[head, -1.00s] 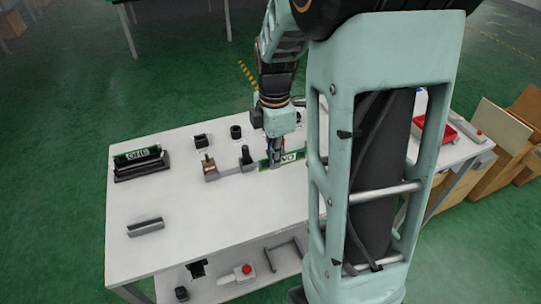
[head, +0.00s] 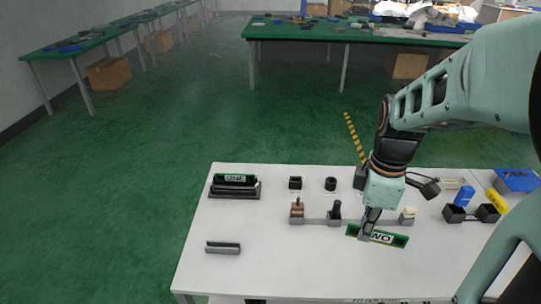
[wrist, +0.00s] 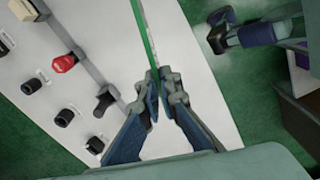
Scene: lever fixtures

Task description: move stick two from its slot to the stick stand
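Stick two (head: 388,238) is a green bar with a white label, partly hidden, reading "WO". My gripper (head: 366,232) is shut on it near its left part, by the table's front right. In the wrist view, the stick (wrist: 147,45) shows edge-on as a thin green strip between the fingers of my gripper (wrist: 160,78). I cannot tell whether it touches the table. A dark stand (head: 234,194) at the table's back left holds a green stick labelled "ONE" (head: 235,178). An empty-looking grey holder (head: 223,248) lies at the front left.
A row of levers, a brown one (head: 297,212) and a black one (head: 335,214), stands left of my gripper. Two black sockets (head: 295,183) (head: 330,184) are behind them. Black boxes (head: 455,213) and a blue bin (head: 516,180) are at the right.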

